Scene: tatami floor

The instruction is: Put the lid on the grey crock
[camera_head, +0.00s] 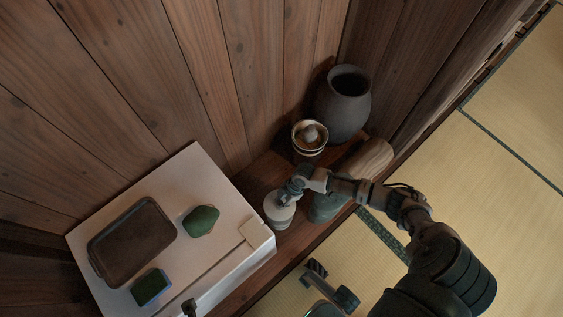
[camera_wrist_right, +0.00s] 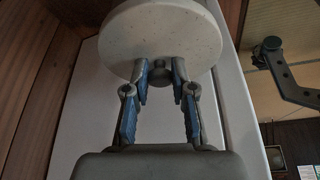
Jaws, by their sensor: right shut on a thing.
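The grey crock (camera_head: 335,110) stands upright on the wooden shelf at the back, a dark charcoal jar whose open mouth shows no lid on it. My right gripper (camera_head: 288,195) is shut on a pale speckled lid (camera_head: 279,212), near the right corner of the white surface and well to the lower left of the crock. In the right wrist view the round lid (camera_wrist_right: 160,35) fills the top, with the fingertips (camera_wrist_right: 161,82) closed at its near side. The fingers hide part of their hold.
A brass-rimmed pot (camera_head: 308,152) with a knob stands just in front of the crock. A wooden rounded thing (camera_head: 370,157) and a green cylinder (camera_head: 324,208) are by my right arm. The white surface (camera_head: 200,268) bears a brown tray (camera_head: 130,245), a green lump (camera_head: 201,220) and a green block (camera_head: 151,287).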

